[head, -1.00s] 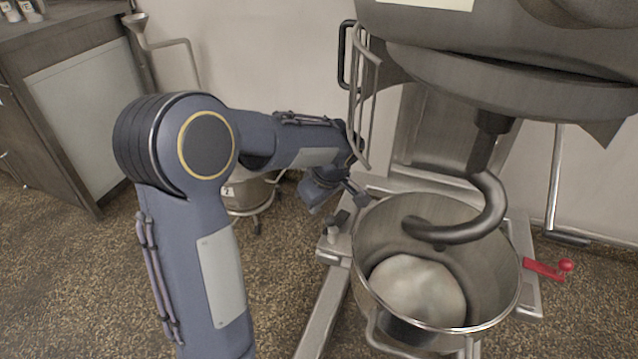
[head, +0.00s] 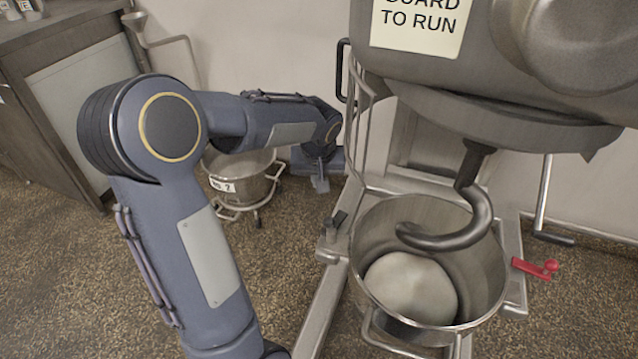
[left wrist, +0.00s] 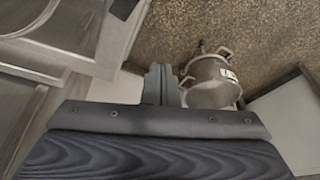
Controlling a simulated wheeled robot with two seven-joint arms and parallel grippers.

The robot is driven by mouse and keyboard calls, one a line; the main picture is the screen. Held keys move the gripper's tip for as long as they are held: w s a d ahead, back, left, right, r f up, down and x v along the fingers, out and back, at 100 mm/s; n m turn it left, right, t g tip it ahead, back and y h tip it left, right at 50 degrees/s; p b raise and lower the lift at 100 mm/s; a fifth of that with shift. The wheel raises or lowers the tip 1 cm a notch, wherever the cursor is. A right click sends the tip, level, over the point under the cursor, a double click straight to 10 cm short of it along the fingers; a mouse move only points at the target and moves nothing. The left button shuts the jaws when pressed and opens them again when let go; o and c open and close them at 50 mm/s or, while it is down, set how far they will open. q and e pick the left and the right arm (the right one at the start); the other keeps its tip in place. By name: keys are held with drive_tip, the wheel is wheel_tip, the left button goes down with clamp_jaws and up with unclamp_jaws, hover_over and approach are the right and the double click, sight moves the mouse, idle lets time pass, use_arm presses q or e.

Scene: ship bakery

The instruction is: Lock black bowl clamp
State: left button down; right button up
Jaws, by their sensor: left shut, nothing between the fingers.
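The black bowl clamp (head: 339,219) is a small dark lever on a metal block at the left side of the steel mixer bowl (head: 362,290). A dark piece that looks like this clamp shows at the top of the left wrist view (left wrist: 123,8). My left gripper (head: 320,185) is shut and empty. It is behind and left of the clamp, apart from it. Its closed fingers also show in the left wrist view (left wrist: 161,80). The bowl holds pale dough (head: 410,288). My right gripper is not in view.
The dough hook (head: 450,240) hangs over the bowl under the mixer head (head: 490,110). A wire guard (head: 365,120) stands close to my left gripper. A red clamp (head: 535,268) is on the bowl's right side. A second bowl (head: 240,180) on wheels stands behind my arm.

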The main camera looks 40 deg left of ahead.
use_arm(q)
drive_tip(key=s+d+r+m+t+h+p, duration=0.1)
drive_tip(key=s+d+r+m+h+p, duration=0.1)
drive_tip(key=s+d+r+p, duration=0.5)
drive_tip(key=s+d+r+m+t+h+p, duration=0.1)
drive_tip(key=s+d+r+m+h+p, duration=0.2)
drive_tip(key=s+d+r+p, duration=0.5)
drive_tip(key=shift+s+d+r+t+p, duration=0.3)
drive_tip(key=shift+s+r+p, duration=0.15)
drive_tip(key=shift+s+r, duration=2.2)
drive_tip(key=shift+w+r, duration=0.1)
drive_tip(key=shift+w, duration=0.05)
